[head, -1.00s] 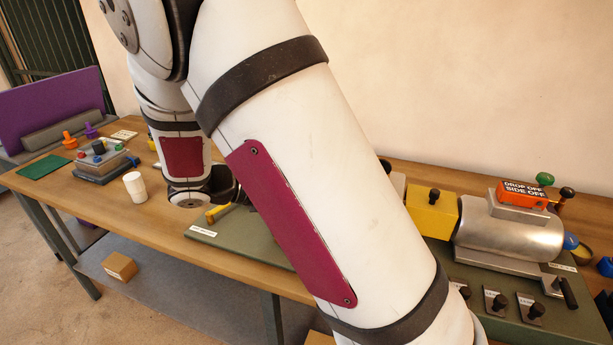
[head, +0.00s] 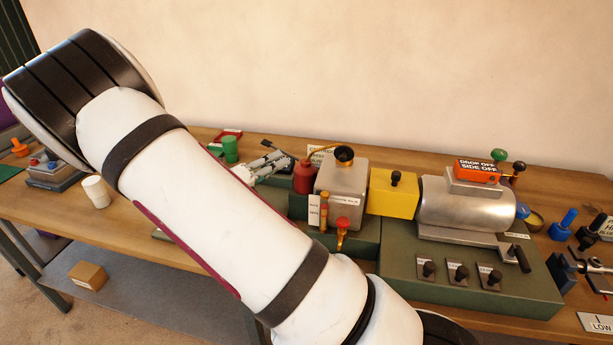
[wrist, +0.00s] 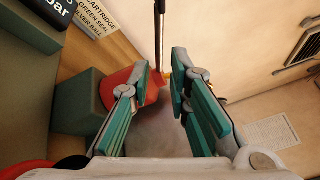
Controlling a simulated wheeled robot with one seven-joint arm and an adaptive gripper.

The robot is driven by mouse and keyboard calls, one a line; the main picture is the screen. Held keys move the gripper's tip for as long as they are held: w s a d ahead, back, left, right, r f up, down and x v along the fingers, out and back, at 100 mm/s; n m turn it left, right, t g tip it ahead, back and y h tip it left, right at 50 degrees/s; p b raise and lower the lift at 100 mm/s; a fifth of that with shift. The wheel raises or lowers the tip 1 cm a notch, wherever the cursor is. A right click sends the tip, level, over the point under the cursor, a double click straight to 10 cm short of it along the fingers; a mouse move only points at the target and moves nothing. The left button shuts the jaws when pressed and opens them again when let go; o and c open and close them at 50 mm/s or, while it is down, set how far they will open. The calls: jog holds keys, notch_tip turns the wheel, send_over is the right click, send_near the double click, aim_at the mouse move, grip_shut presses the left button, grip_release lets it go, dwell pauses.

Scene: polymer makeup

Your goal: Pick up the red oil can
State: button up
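The red oil can (head: 304,178) stands upright on the bench, left of a grey metal tank, with a thin spout reaching up and right. My gripper (head: 283,165) is just to the left of the can in the head view, partly hidden behind my own arm. In the wrist view the red can (wrist: 117,82) shows beyond the left finger, which covers part of it. My gripper's teal-padded fingers (wrist: 164,95) are apart in the wrist view, with a gap between them. I cannot tell whether a finger touches the can.
The grey tank (head: 342,190) with a black cap stands close to the can. A yellow block (head: 393,194) and a metal cylinder (head: 465,204) stand further right. A green cylinder (head: 230,149) is behind my arm, and a white cup (head: 96,191) is at left.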

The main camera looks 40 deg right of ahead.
aim_at(290, 155)
jog(key=shift+w+d+p, duration=0.15)
jog(key=shift+w+d, duration=0.05)
jog(key=shift+d, duration=0.75)
jog(key=shift+w+d+p, duration=0.1)
jog(key=shift+w+d, duration=0.05)
jog(key=shift+d, duration=0.75)
jog(key=shift+w+d+p, duration=0.15)
jog(key=shift+w+d, duration=0.05)
jog(key=shift+d, duration=0.75)
grip_shut()
